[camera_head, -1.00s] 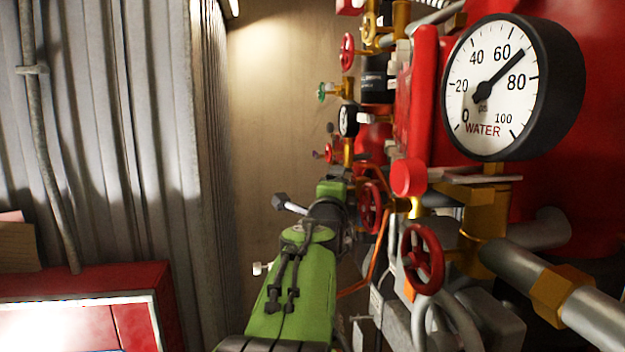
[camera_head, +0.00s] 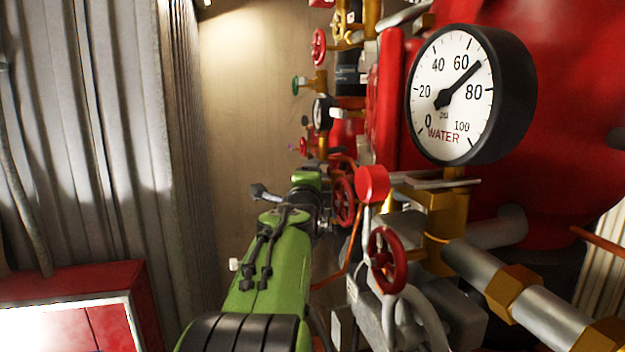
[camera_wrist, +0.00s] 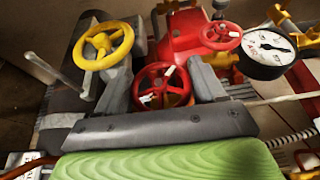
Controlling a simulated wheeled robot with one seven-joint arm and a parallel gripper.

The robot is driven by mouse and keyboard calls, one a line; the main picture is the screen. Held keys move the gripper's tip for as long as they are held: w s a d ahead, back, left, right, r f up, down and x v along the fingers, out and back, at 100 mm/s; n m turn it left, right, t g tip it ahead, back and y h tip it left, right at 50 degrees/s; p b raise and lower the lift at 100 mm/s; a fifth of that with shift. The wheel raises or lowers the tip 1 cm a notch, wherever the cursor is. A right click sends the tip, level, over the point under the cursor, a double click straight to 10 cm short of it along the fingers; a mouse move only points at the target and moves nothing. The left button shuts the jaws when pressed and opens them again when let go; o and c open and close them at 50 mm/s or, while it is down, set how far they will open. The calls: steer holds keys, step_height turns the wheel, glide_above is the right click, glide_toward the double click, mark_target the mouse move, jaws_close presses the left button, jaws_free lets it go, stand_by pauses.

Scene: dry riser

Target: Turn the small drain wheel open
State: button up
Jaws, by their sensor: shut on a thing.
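In the wrist view a small red handwheel (camera_wrist: 162,86) with spokes sits between the two grey fingers of my gripper (camera_wrist: 160,84). The fingers are shut on its rim, one at each side. Part of the wheel's lower edge is close to the dark gripper body. In the head view my green arm reaches forward, and the gripper itself is mostly hidden behind it. A red handwheel (camera_head: 344,201) shows just right of the arm's far end; I cannot tell if it is the held one.
A yellow wheel (camera_wrist: 103,45), another red wheel (camera_wrist: 220,36) and a small gauge (camera_wrist: 266,45) surround the gripper. In the head view a nearer red wheel (camera_head: 387,260) and a large water gauge (camera_head: 455,95) stand right of the arm. A corrugated wall (camera_head: 110,130) is left.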

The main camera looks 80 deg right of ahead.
steer(key=y+p, duration=0.2)
steer(key=p, duration=0.1)
steer(key=shift+w+r+n, duration=0.1)
steer(key=shift+r+n, duration=0.2)
steer(key=shift+n, duration=0.1)
steer(key=g+y+p, duration=0.1)
steer(key=y+p, duration=0.1)
steer(key=p, duration=0.1)
steer(key=shift+f+n, duration=0.15)
steer(key=shift+n, duration=0.25)
steer(key=y, duration=0.2)
steer(key=g+y, duration=0.1)
steer(key=shift+f+n, duration=0.25)
steer(key=shift+n, duration=0.15)
steer(key=shift+f+n+g+y, duration=0.15)
steer(key=shift+g+y, duration=0.15)
steer(key=shift+y, duration=0.35)
steer(key=shift+n+g+y, duration=0.15)
steer(key=shift+g+y, duration=0.15)
steer(key=shift+y, duration=0.35)
steer(key=shift+a+f+y, duration=0.1)
steer(key=shift+y, duration=0.2)
steer(key=o, duration=0.7)
steer(key=shift+c, duration=0.2)
